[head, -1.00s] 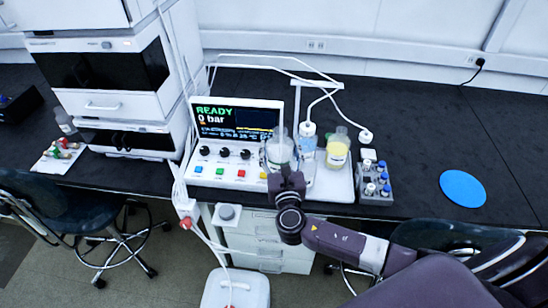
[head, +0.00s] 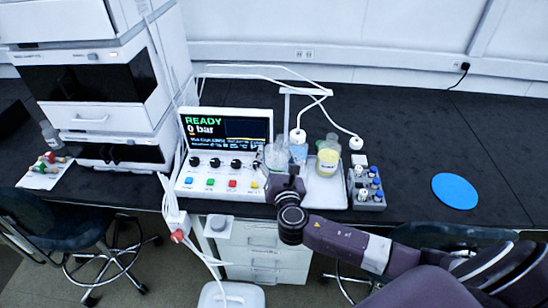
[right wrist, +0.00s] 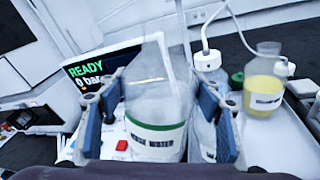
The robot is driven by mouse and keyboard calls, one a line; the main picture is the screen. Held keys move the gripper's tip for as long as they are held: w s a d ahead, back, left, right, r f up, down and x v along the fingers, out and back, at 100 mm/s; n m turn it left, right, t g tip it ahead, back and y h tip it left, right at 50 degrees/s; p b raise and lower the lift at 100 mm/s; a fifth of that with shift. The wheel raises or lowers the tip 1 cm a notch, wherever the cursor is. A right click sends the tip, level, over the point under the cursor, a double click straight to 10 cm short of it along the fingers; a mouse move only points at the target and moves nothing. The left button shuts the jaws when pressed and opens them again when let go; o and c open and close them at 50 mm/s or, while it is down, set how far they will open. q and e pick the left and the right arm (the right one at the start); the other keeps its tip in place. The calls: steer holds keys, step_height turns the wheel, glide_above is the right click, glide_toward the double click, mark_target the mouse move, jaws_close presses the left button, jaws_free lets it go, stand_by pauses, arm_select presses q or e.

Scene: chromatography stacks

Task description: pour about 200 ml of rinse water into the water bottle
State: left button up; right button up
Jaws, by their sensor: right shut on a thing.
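My right gripper (head: 285,182) is shut on a clear bottle (head: 277,157), held in front of the control unit's right side. My left gripper is out of view.
A yellow-filled bottle (head: 328,162) stands on the white tray (head: 326,196). Right of it are a grey vial rack (head: 367,203) and a blue disc (head: 455,191). The control unit (head: 222,178) reads "READY 0 bar". Thin tubes hang above the bottles.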

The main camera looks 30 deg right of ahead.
steer(key=shift+r, duration=0.15)
steer(key=shift+s, duration=0.1)
steer(key=shift+r, duration=0.1)
steer(key=shift+d+r+m+p, duration=0.2)
steer(key=shift+r+m+p, duration=0.15)
steer(key=shift+p, duration=0.35)
steer(key=shift+f, duration=0.1)
steer(key=shift+m, duration=0.25)
steer(key=shift+f+m+y, duration=0.1)
steer(key=shift+m+y, duration=0.3)
